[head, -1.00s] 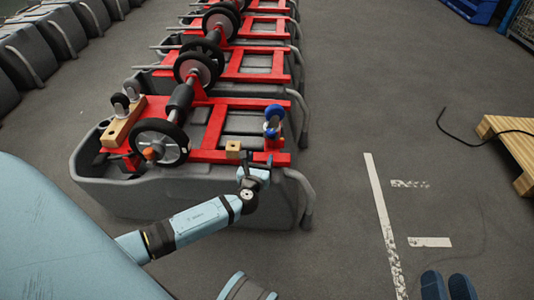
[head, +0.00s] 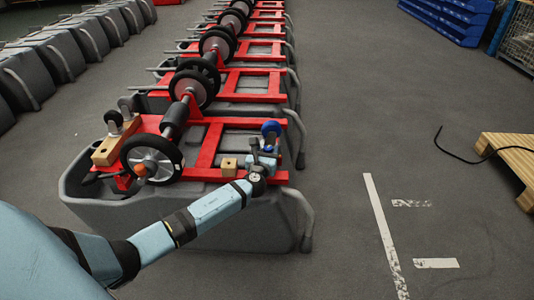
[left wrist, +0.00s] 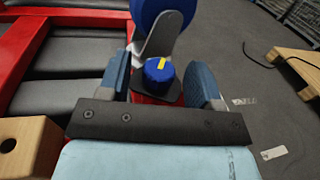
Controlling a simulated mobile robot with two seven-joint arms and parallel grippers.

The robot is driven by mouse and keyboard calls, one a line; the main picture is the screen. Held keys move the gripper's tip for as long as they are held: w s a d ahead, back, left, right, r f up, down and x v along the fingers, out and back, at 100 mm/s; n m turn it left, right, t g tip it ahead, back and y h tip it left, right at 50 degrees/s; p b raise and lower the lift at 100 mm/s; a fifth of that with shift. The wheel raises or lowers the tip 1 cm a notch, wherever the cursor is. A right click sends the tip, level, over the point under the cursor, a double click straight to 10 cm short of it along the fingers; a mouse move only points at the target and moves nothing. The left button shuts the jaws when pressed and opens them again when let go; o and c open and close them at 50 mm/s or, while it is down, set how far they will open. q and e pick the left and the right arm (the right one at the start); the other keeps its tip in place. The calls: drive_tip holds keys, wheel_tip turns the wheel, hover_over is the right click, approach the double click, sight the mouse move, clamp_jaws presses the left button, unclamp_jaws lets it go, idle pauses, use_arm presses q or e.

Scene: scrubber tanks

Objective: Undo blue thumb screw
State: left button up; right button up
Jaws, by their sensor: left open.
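The blue thumb screw (left wrist: 160,71) has a yellow mark on top and sits on a dark plate at the foot of a blue-wheeled caster. The blue caster wheel (head: 271,128) stands at the right end of the nearest red frame; it also shows at the top of the left wrist view (left wrist: 160,14). My left gripper (left wrist: 160,80) is open, with one blue-grey finger on each side of the screw, apart from it. In the head view my left gripper (head: 264,157) is at the caster and hides the screw. My right gripper is not in view.
The red frame (head: 207,148) rests on a grey tank (head: 190,220). A wooden block (head: 229,167) with a hole lies just left of my gripper. More tanks stand in a row behind.

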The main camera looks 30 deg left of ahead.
use_arm(q)
drive_tip(key=shift+w+a, duration=0.1)
drive_tip(key=shift+w, duration=0.1)
drive_tip(key=c, duration=0.9)
drive_tip(key=shift+c, duration=0.2)
drive_tip(key=shift+y, duration=0.3)
